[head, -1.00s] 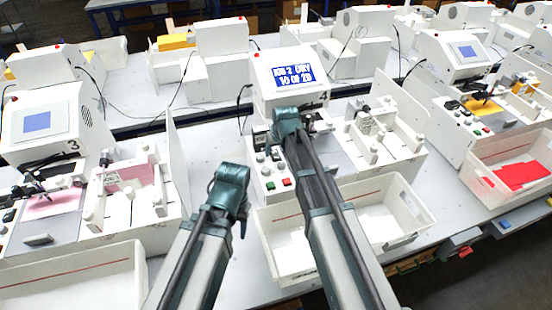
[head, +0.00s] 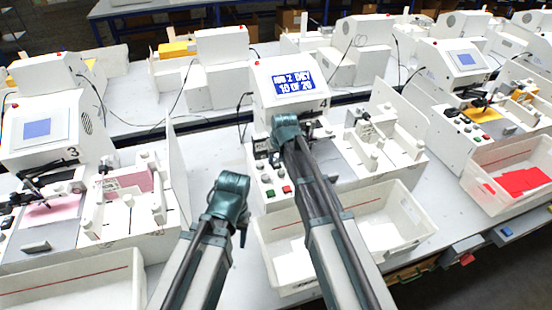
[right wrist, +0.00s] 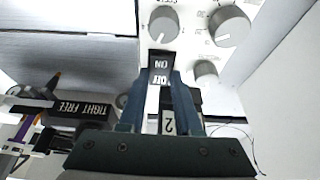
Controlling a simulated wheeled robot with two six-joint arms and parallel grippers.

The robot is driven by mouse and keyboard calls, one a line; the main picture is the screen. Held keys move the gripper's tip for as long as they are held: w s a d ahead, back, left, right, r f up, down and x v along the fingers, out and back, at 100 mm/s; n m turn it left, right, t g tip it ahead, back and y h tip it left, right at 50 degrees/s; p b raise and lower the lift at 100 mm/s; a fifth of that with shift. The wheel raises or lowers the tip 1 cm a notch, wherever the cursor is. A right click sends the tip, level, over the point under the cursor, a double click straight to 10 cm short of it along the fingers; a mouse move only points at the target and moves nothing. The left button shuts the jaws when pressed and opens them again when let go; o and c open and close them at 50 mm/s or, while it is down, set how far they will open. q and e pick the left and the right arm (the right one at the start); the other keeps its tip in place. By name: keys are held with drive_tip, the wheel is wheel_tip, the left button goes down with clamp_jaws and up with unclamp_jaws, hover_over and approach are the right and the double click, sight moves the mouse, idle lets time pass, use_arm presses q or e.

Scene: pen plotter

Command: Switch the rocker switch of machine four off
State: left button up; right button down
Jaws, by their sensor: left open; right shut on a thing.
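Machine four (head: 262,95) is the white unit in the middle of the head view, with "4" on its front and a lit blue screen (head: 292,80) on top. Its rocker switch (right wrist: 160,64) shows in the right wrist view as a dark rocker lettered ON and OFF. My right gripper (right wrist: 160,84) is at the rocker, its blue fingers shut on it around the OFF end. In the head view my right gripper (head: 286,128) hides the switch. My left gripper (head: 230,192) is open and empty, left of machine four; its fingertips are mostly hidden.
Grey knobs (right wrist: 229,26) sit close beside the switch, and a "TIGHT FREE" label (right wrist: 82,108) lies at left. Machine three (head: 40,130) stands left, another machine (head: 450,70) right. A white bin (head: 405,215) stands in front of machine four.

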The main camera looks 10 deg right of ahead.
drive_tip(key=shift+w+r+g+p, duration=0.2)
drive_tip(key=shift+w+g+p, duration=0.1)
drive_tip(key=shift+w+g, duration=0.15)
drive_tip(key=shift+w+a+g, duration=0.1)
drive_tip(key=shift+g, duration=0.35)
drive_tip(key=shift+f+g+h, duration=0.2)
drive_tip(key=shift+g+h, duration=0.1)
drive_tip(key=shift+g, duration=0.4)
drive_tip(key=c, duration=0.6)
unclamp_jaws()
drive_tip(key=shift+p, duration=0.3)
